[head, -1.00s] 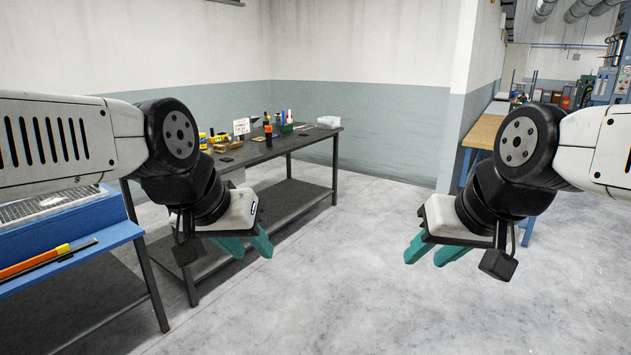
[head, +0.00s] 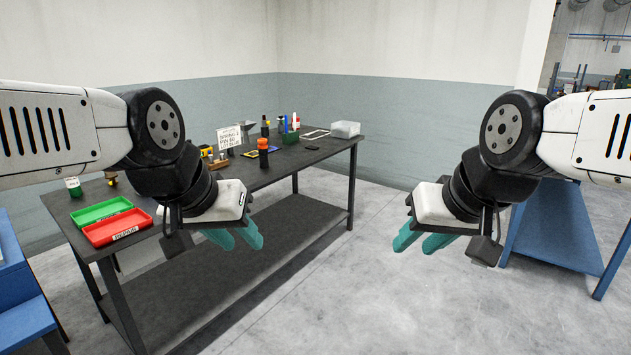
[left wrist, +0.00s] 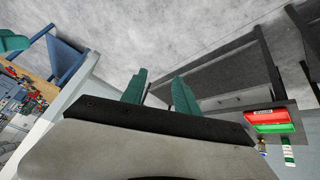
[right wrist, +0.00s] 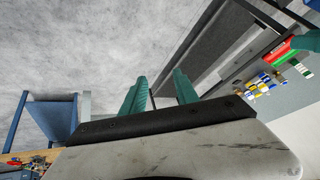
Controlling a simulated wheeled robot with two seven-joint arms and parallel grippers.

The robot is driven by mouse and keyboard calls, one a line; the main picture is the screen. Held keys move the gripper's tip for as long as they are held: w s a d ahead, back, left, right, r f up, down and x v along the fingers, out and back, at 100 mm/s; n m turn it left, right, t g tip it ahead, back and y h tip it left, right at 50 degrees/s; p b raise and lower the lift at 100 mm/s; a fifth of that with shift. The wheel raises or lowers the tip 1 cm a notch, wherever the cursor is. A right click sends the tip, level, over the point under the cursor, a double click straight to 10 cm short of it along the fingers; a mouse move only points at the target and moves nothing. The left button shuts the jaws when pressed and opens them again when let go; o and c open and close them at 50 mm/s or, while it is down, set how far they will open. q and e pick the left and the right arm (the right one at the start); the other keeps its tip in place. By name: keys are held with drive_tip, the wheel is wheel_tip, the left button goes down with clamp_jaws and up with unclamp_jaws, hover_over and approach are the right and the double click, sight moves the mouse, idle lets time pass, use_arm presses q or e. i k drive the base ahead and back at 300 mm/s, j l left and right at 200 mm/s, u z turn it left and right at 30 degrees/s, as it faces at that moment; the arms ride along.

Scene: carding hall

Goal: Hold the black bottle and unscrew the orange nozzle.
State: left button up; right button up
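A black bottle (head: 263,161) with an orange nozzle (head: 263,143) on top stands upright on the dark workbench (head: 300,156) in the head view. It is small at this distance, and I cannot make out it clearly in either wrist view. My left gripper (head: 242,244) has its two teal fingers apart with nothing between them, in front of the bench and well short of the bottle. My right gripper (head: 414,248) is also open and empty, over the floor to the right of the bench. Both finger pairs show apart in the wrist views.
A green tray (head: 84,219) and a red tray (head: 93,241) lie on the bench's left end. A white sign (head: 229,137), a yellow tape measure (head: 206,151) and a clear bin (head: 346,129) also stand there. A blue table (head: 560,238) is at right. Floor between is clear.

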sight(263, 152)
drive_tip(key=i+u, duration=0.15)
drive_tip(key=i, duration=0.35)
drive_tip(key=i+l+u, duration=0.15)
drive_tip(key=i, duration=0.35)
drive_tip(key=i+l+u, duration=0.15)
drive_tip(key=i, duration=0.35)
drive_tip(key=i+l+u, duration=0.15)
drive_tip(key=i, duration=0.3)
drive_tip(key=i+l+u, duration=0.3)
drive_tip(key=i+l, duration=0.15)
drive_tip(key=i, duration=0.25)
drive_tip(key=i+l+u, duration=0.35)
drive_tip(key=i+l, duration=0.25)
drive_tip(key=i, duration=0.05)
